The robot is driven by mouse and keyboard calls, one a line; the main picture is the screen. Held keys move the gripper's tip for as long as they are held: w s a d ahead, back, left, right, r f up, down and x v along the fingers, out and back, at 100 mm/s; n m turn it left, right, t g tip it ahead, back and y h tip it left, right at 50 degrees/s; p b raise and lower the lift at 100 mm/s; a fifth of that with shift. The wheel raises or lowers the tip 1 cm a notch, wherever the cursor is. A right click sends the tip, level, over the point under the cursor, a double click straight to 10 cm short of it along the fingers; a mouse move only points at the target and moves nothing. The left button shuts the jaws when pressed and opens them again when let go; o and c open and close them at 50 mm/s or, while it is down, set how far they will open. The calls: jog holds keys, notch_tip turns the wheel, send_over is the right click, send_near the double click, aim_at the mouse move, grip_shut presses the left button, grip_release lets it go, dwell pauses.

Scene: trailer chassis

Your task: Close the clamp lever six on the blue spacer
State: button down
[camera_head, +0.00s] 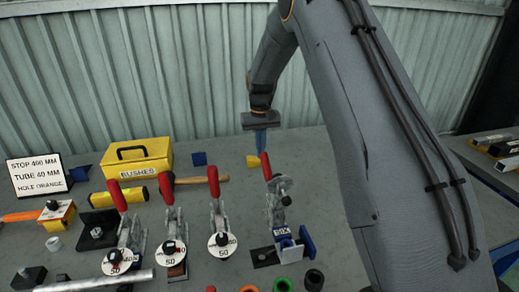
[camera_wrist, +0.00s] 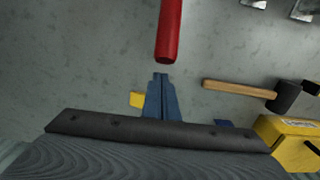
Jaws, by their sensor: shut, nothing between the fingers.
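The rightmost toggle clamp (camera_head: 280,203) stands on a base with a blue block (camera_head: 283,234), which I take as the blue spacer. Its red lever (camera_head: 266,166) points up, leaning slightly left. I cannot read a number six on it. My gripper (camera_head: 260,151) is shut and empty, pointing down just behind the lever's top in the head view. In the wrist view, the blue fingertips (camera_wrist: 160,76) are together, and a red lever end (camera_wrist: 168,45) lies just beyond them, with a small visible gap. Whether they touch is not clear from the head view.
Several similar red-lever clamps, such as one nearby (camera_head: 219,215), stand to the left. Behind them are a yellow box (camera_head: 140,158), a hammer (camera_wrist: 240,90), a yellow block (camera_head: 252,161) and a blue block (camera_head: 200,159). A corrugated wall (camera_head: 170,70) closes the back.

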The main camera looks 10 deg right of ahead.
aim_at(264, 153)
jog(key=shift+s+r+p, duration=0.35)
jog(key=shift+s+p, duration=0.3)
jog(key=shift+s, duration=0.25)
jog(key=shift+s+r+p, duration=0.4)
jog(key=shift+s+p, duration=0.3)
jog(key=shift+s, duration=0.15)
jog(key=shift+s+r+p, duration=0.35)
jog(key=shift+s+p, duration=0.3)
jog(key=shift+s, duration=0.25)
jog(key=shift+r, duration=0.25)
jog(key=shift+s+r, duration=0.1)
jog(key=shift+r, duration=0.05)
jog(key=shift+s+r+p, duration=0.1)
jog(key=shift+r+p, duration=0.05)
jog(key=shift+p, duration=0.25)
jog(key=shift+s+r+p, duration=0.35)
jog(key=shift+s+p, duration=0.15)
jog(key=shift+s, duration=0.1)
jog(key=shift+s+r+p, duration=0.35)
jog(key=shift+s+p, duration=0.15)
jog(key=shift+s, duration=0.2)
jog(key=shift+r, duration=0.1)
